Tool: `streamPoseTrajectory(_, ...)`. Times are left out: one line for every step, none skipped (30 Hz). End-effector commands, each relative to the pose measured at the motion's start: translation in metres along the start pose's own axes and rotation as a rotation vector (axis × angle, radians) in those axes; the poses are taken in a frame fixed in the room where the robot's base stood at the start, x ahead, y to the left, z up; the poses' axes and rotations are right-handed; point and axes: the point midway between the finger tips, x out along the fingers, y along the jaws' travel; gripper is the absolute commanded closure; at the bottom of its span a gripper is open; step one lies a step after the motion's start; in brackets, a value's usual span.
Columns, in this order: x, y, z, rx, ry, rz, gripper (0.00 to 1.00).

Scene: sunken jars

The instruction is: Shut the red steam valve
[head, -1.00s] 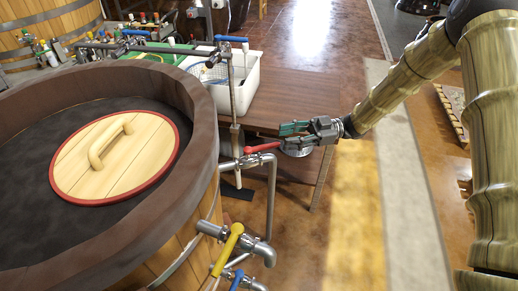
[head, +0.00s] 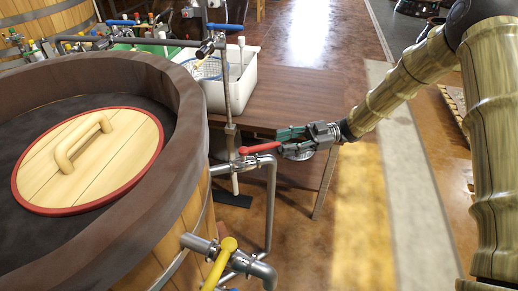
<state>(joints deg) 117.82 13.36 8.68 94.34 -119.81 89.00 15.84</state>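The red steam valve's lever (head: 260,148) is on a metal pipe beside the wooden vat. It points right, roughly level, in the head view. My gripper (head: 280,141) is at the lever's free end, coming from the right. Its two fingers are apart, with the green pad of the upper one showing. The lever's tip is at or just between the fingertips; I cannot tell whether they touch it.
The wooden vat (head: 187,105) with a round red-rimmed lid (head: 100,150) fills the left. A yellow-handled valve (head: 220,262) is below the red one. A brown table (head: 300,98) with a white bin (head: 243,85) stands behind.

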Motion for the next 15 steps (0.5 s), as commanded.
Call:
streamPoseTrajectory(0.009,0.0,0.0,0.001,0.002,-0.003,0.6)
streamPoseTrajectory(0.014,0.0,0.0,0.001,0.001,-0.003,0.6)
streamPoseTrajectory(0.021,0.0,0.0,0.001,0.001,-0.003,0.6)
streamPoseTrajectory(0.026,0.0,0.0,0.0,0.002,-0.003,0.6)
streamPoseTrajectory(0.031,0.0,0.0,0.0,0.002,-0.003,0.6)
streamPoseTrajectory(0.037,-0.001,0.0,0.001,0.001,-0.003,0.6)
streamPoseTrajectory(0.042,-0.001,0.0,0.001,0.002,-0.002,0.6)
streamPoseTrajectory(0.046,-0.001,0.0,0.001,0.002,-0.002,0.6)
streamPoseTrajectory(0.052,-0.001,0.0,0.0,0.001,-0.001,0.6)
streamPoseTrajectory(0.057,-0.001,0.0,0.0,0.001,-0.001,0.6)
streamPoseTrajectory(0.061,-0.001,0.0,0.001,0.001,-0.001,0.6)
streamPoseTrajectory(0.066,-0.001,0.0,0.001,0.001,0.0,0.6)
streamPoseTrajectory(0.07,-0.001,0.0,0.001,0.001,0.0,0.6)
streamPoseTrajectory(0.073,-0.001,0.0,0.001,0.001,0.0,0.6)
streamPoseTrajectory(0.076,-0.001,0.0,0.001,0.001,0.0,0.6)
